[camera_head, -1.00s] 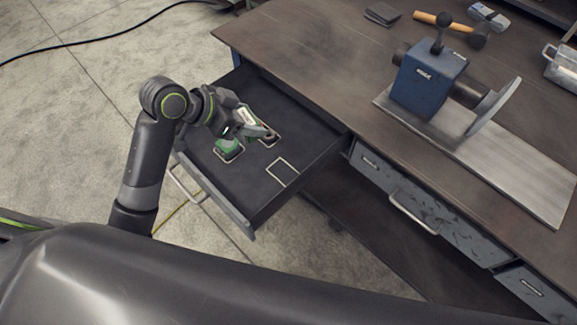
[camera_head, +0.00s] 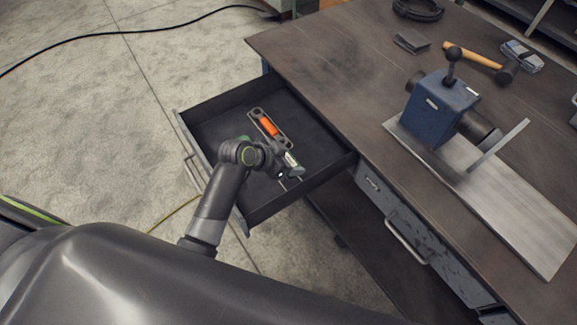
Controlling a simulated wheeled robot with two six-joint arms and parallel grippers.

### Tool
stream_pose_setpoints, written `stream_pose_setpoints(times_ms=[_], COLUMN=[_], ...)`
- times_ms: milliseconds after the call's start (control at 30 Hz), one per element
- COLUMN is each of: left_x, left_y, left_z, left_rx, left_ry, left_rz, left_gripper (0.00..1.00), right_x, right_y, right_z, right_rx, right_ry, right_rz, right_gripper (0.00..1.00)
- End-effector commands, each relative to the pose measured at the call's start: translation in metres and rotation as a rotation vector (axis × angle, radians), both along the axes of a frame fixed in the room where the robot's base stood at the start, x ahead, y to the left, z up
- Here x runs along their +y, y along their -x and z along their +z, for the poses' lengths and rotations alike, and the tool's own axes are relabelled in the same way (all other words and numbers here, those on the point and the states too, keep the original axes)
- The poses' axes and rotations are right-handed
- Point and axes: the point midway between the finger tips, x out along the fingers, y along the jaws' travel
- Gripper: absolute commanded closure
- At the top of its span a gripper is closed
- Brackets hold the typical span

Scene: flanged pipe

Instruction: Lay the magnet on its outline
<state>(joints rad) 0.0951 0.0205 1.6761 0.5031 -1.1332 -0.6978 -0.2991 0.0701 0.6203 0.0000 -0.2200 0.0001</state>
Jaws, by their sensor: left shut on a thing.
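My left gripper (camera_head: 281,176) is low over the open drawer (camera_head: 215,110), at the pale square outline (camera_head: 291,182) near its right end. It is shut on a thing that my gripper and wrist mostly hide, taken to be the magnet. The outline is partly covered, so I cannot tell whether the magnet touches the drawer floor or lines up with it. My right gripper is not in view.
An orange-handled tool (camera_head: 268,125) lies in its outline just behind my gripper. A green item (camera_head: 245,138) is mostly hidden by my wrist. Drawer walls stand around. The bench holds a blue vise (camera_head: 437,108), a hammer (camera_head: 472,56) and a dark flat block (camera_head: 411,42).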

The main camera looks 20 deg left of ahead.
Motion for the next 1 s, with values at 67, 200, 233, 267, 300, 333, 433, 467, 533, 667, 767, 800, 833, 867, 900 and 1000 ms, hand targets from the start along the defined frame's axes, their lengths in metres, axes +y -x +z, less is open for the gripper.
stream_pose_setpoints(times_ms=[67,200,233,267,300,333,433,467,533,667,767,800,833,867,900,1000], left_x=[0.0,0.0,0.0,0.0,0.0,0.0,0.0,0.0,0.0,0.0,0.0,0.0,0.0,0.0,0.0,0.0], left_y=[0.001,0.0,0.0,0.0,0.0,0.0,0.0,0.0,0.0,0.0,0.0,0.0,0.0,0.0,0.0,0.0], left_z=[-0.013,-0.027,-0.029,-0.03,-0.03,-0.03,-0.03,-0.03,-0.031,-0.035,-0.038,-0.039,-0.04,-0.041,-0.042,-0.042], left_rx=[0.004,0.002,0.001,0.0,0.0,0.0,0.0,0.0,0.0,0.0,0.0,0.0,0.0,0.0,0.0,-0.001], left_ry=[0.002,0.002,0.003,0.002,0.001,0.001,0.001,0.001,0.001,0.001,0.001,0.001,0.001,0.001,0.001,0.002], left_rz=[0.001,0.001,0.001,0.001,0.001,0.001,0.001,0.001,0.001,0.001,0.001,0.001,0.001,0.001,0.001,0.001], left_gripper=[0.77,0.77,0.77,0.77,0.77,0.77,0.77,0.77,0.77,0.77,0.77,0.77,0.77,0.77,0.77,0.77], right_x=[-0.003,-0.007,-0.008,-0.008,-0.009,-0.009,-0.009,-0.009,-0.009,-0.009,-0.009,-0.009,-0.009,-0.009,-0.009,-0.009], right_y=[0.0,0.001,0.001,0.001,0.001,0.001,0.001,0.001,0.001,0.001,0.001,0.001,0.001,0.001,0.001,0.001], right_z=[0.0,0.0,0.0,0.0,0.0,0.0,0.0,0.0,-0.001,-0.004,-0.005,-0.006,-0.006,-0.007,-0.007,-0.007], right_rx=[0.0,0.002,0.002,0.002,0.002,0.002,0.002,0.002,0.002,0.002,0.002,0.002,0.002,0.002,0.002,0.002], right_ry=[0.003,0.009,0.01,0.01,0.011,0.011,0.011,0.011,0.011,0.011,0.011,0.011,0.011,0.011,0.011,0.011], right_rz=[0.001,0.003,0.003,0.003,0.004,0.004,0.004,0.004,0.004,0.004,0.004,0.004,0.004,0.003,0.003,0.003], right_gripper=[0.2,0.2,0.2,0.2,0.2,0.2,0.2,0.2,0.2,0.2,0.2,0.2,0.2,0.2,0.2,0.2])
